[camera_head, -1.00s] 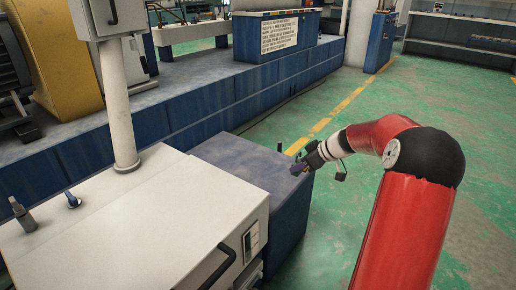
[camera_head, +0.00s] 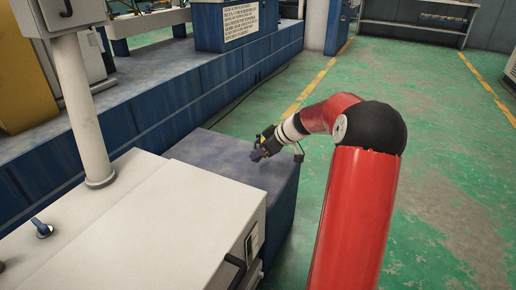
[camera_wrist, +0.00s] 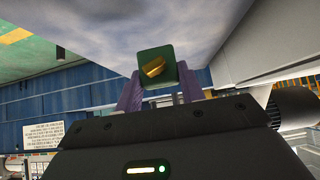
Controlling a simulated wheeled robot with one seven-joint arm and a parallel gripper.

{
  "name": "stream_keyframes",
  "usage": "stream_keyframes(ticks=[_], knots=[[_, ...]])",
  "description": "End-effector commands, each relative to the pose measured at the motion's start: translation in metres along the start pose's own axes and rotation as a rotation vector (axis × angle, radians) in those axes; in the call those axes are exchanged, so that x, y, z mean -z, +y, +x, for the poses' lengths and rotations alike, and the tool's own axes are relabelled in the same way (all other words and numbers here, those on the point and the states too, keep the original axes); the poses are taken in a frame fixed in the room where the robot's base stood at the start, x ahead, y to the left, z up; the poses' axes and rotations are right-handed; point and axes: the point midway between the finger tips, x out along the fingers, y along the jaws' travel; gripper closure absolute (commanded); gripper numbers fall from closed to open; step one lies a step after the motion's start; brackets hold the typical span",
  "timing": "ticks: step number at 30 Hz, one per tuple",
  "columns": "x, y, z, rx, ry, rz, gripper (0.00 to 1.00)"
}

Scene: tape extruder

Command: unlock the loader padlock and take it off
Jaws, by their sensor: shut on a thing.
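My gripper (camera_head: 257,154) has purple fingers and appears above the blue-grey top of a low cabinet (camera_head: 222,162), near its far right edge. In the wrist view my gripper (camera_wrist: 156,90) is shut on a small green block-shaped piece with a brass-coloured part (camera_wrist: 154,68) at its near end. It looks like a key with a green head, but its full shape is hidden. In the head view the held piece is too small to make out. I cannot pick out the loader padlock in either view.
A blue plinth (camera_head: 170,95) runs behind. Open green floor (camera_head: 440,190) lies to the right.

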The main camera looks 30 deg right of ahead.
Motion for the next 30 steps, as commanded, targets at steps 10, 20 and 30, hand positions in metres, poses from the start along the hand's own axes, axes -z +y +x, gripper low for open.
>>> stream_keyframes(ticks=[10, 20, 30], knots=[[-0.025, 0.000, 0.025, 0.002, 0.001, 0.003, 1.00], [-0.038, 0.000, 0.039, 0.000, 0.001, 0.001, 1.00], [-0.040, 0.000, 0.040, 0.000, 0.001, 0.000, 1.00]])
